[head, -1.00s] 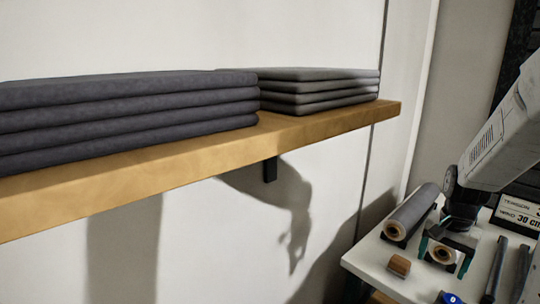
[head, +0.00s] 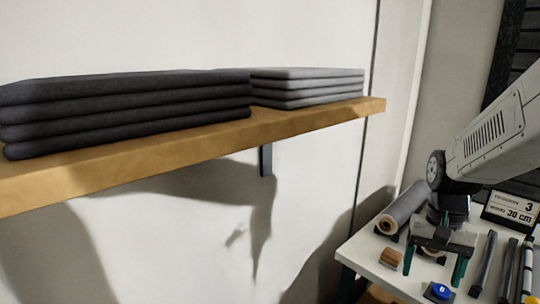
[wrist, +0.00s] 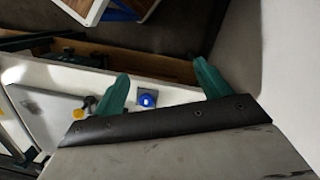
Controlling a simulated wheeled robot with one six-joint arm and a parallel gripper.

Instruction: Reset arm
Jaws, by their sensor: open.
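My gripper (head: 434,268) is over the white table (head: 352,249) at the right of the head view, fingers pointing down and apart. Its teal fingers also show in the wrist view (wrist: 162,88), spread, with nothing held between their tips. A grey roll (head: 404,207) with a brown core lies on a dark holder just left of my gripper. Something pale, perhaps another roll, is partly hidden behind my gripper; I cannot tell whether they touch.
A wooden shelf (head: 190,148) with folded dark cloths (head: 125,110) and grey cloths (head: 310,88) crosses the left. A small wooden block (head: 391,258), a blue round item (head: 440,291), dark bars (head: 484,262) and a sign (head: 510,208) are on the table.

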